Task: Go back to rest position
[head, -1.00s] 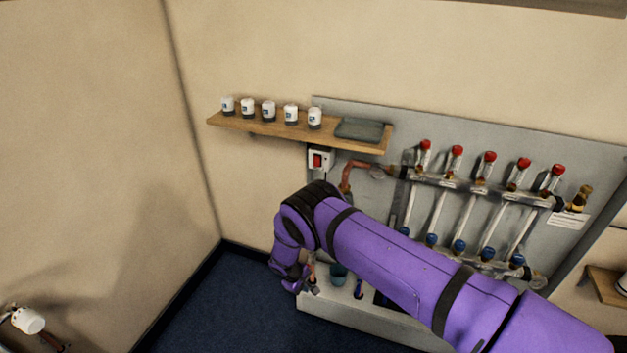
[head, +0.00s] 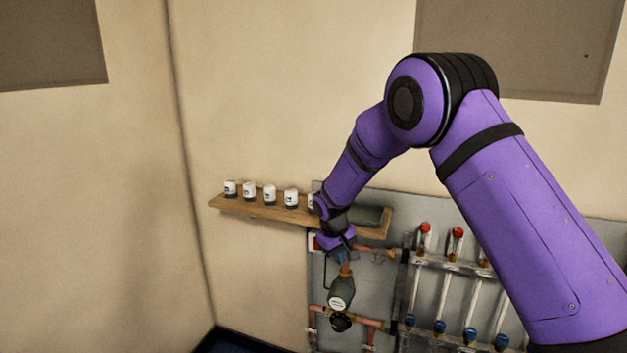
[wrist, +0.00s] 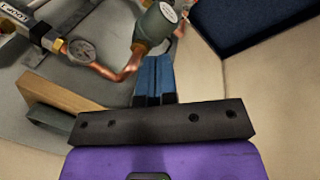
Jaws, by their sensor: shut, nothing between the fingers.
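My gripper (head: 343,258) hangs below my raised purple arm, in front of the panel just under the wooden shelf. In the wrist view, its two blue fingers (wrist: 153,75) lie together with nothing between them. A grey-green pump-like unit (head: 341,292) on copper pipes is just below the fingertips in the head view. It also shows beyond the fingers in the wrist view (wrist: 154,26); I cannot tell the exact gap.
The wooden shelf (head: 262,209) carries several white-capped jars (head: 270,193) and a grey tray (head: 372,215). My wrist overlaps the shelf's right part. The manifold (head: 452,266) has red-capped tubes, partly behind my arm.

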